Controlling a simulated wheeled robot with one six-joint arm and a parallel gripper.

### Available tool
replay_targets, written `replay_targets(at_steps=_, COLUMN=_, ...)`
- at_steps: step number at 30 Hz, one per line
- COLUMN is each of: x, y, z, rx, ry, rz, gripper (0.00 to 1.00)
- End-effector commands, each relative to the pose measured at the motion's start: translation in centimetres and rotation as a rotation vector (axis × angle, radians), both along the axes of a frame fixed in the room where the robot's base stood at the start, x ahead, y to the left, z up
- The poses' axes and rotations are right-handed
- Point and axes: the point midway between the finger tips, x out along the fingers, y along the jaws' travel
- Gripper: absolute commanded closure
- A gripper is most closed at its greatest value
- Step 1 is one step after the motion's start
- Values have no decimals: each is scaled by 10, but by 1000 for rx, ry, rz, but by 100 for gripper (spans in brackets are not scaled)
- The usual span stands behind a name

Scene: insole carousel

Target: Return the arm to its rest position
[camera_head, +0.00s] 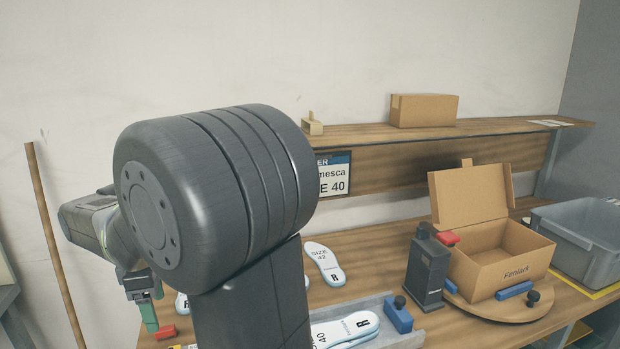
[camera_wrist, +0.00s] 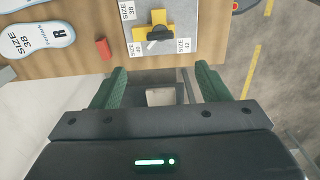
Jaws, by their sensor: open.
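My gripper (camera_wrist: 162,88) is open and empty in the wrist view, its two green fingers spread apart just off the table's edge. In the head view my gripper (camera_head: 149,312) shows at the lower left, partly hidden behind my own arm. My arm is folded across the left half of the head view and covers much of the workbench. The wooden workbench (camera_head: 375,250) stands in front of me, and its edge also shows in the wrist view (camera_wrist: 85,65).
Insoles (camera_head: 325,264) lie on the bench. An open cardboard box (camera_head: 500,265) sits on a round wooden turntable (camera_head: 485,311) at right. A grey bin (camera_head: 585,240) stands beyond it. A red block (camera_wrist: 103,48) and a grey sizing board (camera_wrist: 190,20) lie near my gripper.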

Motion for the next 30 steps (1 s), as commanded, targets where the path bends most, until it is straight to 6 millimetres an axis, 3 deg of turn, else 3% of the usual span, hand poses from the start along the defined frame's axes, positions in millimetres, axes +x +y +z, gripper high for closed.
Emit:
replay_targets(at_steps=3, x=-1, y=-1, z=-29, rx=-6, ry=5, rz=0, gripper=31)
replay_targets(at_steps=20, x=-1, y=-1, z=-141, rx=-7, ry=5, rz=0, gripper=31)
replay_targets(at_steps=30, x=0, y=0, z=-140, rx=-1, ry=2, rz=-270, gripper=31)
